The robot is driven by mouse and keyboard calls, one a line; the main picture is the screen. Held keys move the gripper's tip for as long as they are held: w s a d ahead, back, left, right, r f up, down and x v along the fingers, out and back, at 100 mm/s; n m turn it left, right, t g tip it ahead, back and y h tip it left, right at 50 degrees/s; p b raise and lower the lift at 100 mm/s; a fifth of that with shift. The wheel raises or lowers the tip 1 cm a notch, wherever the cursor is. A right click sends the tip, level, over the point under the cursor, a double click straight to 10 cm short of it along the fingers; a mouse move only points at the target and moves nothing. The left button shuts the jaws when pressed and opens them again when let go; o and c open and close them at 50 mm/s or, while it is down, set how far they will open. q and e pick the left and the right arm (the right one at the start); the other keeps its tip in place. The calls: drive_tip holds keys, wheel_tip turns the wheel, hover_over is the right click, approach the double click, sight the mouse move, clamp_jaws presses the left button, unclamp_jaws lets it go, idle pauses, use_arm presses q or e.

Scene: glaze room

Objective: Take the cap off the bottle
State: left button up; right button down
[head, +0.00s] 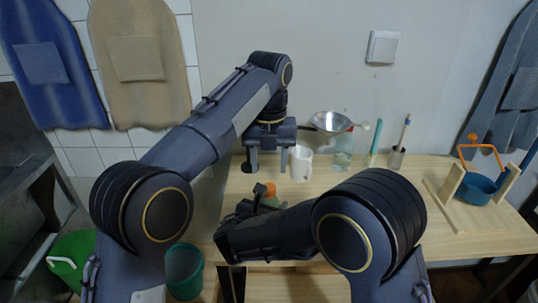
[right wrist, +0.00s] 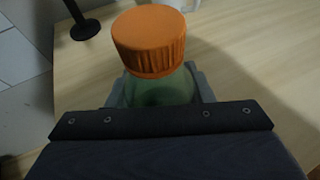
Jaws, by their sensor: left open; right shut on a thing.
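The bottle is green and see-through, with a ribbed orange cap (right wrist: 150,42) on its top. In the right wrist view the bottle (right wrist: 160,90) stands between the fingers of my right gripper (right wrist: 160,98), which is shut on it below the cap. In the head view the cap (head: 266,189) shows above my right gripper (head: 258,208), and most of the bottle is hidden. My left gripper (head: 268,165) is open and empty, fingers down, beyond and above the cap, apart from it.
A white mug (head: 300,163) stands close to the right of my left gripper. Behind it are a metal funnel (head: 331,122), a glass vessel (head: 343,150) and upright brushes (head: 398,150). The table's (head: 450,237) right front is clear.

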sight(269, 186)
use_arm(q)
wheel_tip(269, 186, down, 6)
drive_tip(key=shift+f, duration=0.1)
idle(0.4)
